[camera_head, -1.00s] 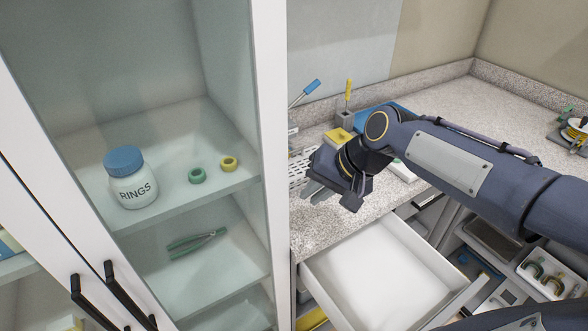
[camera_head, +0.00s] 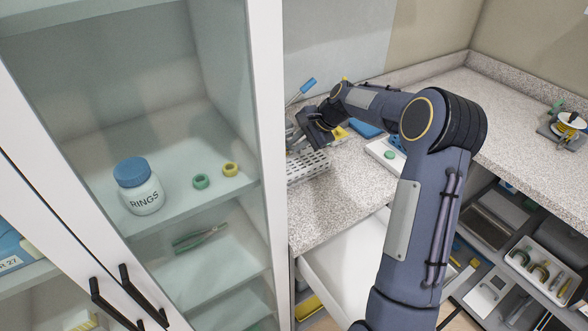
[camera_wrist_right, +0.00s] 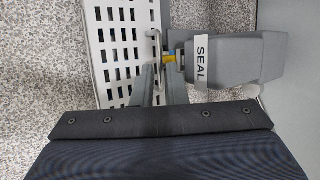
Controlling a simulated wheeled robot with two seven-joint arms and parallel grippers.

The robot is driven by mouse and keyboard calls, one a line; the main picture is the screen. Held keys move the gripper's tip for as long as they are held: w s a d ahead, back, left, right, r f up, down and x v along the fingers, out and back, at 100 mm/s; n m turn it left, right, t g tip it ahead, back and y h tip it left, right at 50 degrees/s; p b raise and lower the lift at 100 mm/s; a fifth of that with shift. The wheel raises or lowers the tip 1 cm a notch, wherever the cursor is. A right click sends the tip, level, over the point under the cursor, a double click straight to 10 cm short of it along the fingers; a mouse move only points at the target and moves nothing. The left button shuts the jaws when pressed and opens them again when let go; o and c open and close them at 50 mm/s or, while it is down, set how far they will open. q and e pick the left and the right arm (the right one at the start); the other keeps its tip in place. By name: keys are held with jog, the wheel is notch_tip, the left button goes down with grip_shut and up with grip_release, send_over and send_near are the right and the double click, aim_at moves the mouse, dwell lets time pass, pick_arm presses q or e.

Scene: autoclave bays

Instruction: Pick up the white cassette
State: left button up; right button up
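The white cassette (camera_head: 308,166) is a perforated white tray on the speckled counter beside the cabinet's edge. In the right wrist view the cassette (camera_wrist_right: 97,45) fills the upper left, with rows of dark slots and a thin wire handle (camera_wrist_right: 154,42) on its right edge. My right gripper (camera_head: 299,139) is low over the cassette's far part. In the wrist view its two grey fingers (camera_wrist_right: 162,85) stand a little apart at the handle, with a narrow gap between them. Whether they touch the handle is unclear. My left gripper is out of view.
A grey device labelled SEAL (camera_wrist_right: 225,60) stands close to the right of the fingers. A glass cabinet with a rings jar (camera_head: 140,187) is at left. A white tray (camera_head: 377,150) lies right of the cassette. An open drawer (camera_head: 345,262) sits below the counter.

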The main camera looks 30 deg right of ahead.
jog(key=x, duration=0.2)
jog(key=shift+w+a+f, duration=0.1)
jog(key=shift+f, duration=0.15)
grip_shut()
jog(key=shift+r, duration=0.15)
dwell(1.3)
